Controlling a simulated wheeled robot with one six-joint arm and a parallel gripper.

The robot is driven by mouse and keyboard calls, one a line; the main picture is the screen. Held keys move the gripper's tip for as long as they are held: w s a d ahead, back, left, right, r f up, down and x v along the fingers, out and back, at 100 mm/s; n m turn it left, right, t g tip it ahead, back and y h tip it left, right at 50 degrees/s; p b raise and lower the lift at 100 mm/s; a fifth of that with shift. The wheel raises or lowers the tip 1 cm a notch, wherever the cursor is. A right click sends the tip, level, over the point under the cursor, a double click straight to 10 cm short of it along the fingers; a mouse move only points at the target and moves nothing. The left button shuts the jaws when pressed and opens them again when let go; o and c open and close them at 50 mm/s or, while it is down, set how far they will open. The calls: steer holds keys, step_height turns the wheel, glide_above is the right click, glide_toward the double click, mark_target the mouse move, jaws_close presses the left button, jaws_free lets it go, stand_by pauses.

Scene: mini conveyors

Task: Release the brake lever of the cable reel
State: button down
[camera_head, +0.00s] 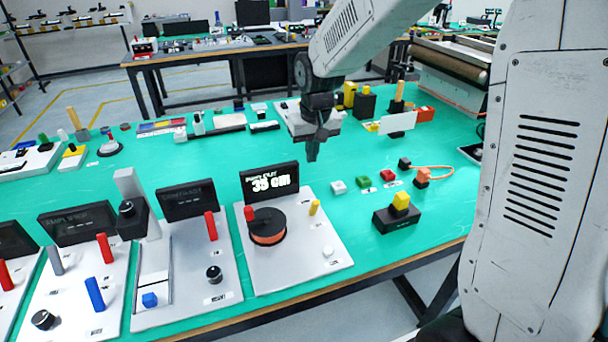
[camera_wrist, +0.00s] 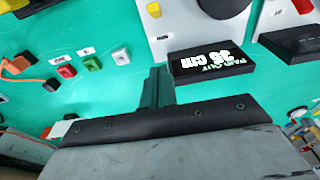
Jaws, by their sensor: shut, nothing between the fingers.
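The cable reel (camera_head: 268,228) is a black drum with orange cable on a white plate (camera_head: 300,272). A small red piece (camera_head: 249,213) sits at the reel's left edge. Which of these is the brake lever is not labelled legibly. My gripper (camera_head: 313,152) is shut and empty, pointing down above the green table behind the reel station; its fingers show in the wrist view (camera_wrist: 157,88).
Left of the reel is a station with a red lever (camera_head: 211,226) and a black knob (camera_head: 214,274). White, green and red buttons (camera_head: 388,176) lie to the right, with a yellow-topped black box (camera_head: 398,213) nearer. The green table between the display and the back row is mostly clear.

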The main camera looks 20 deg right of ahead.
mark_target(314, 208)
steer(key=f, duration=0.6)
steer(key=s+f, duration=0.1)
steer(key=f, duration=0.2)
steer(key=shift+a+f, duration=0.25)
steer(key=shift+f, duration=0.1)
steer(key=shift+s+f, duration=0.35)
steer(key=shift+s, duration=0.4)
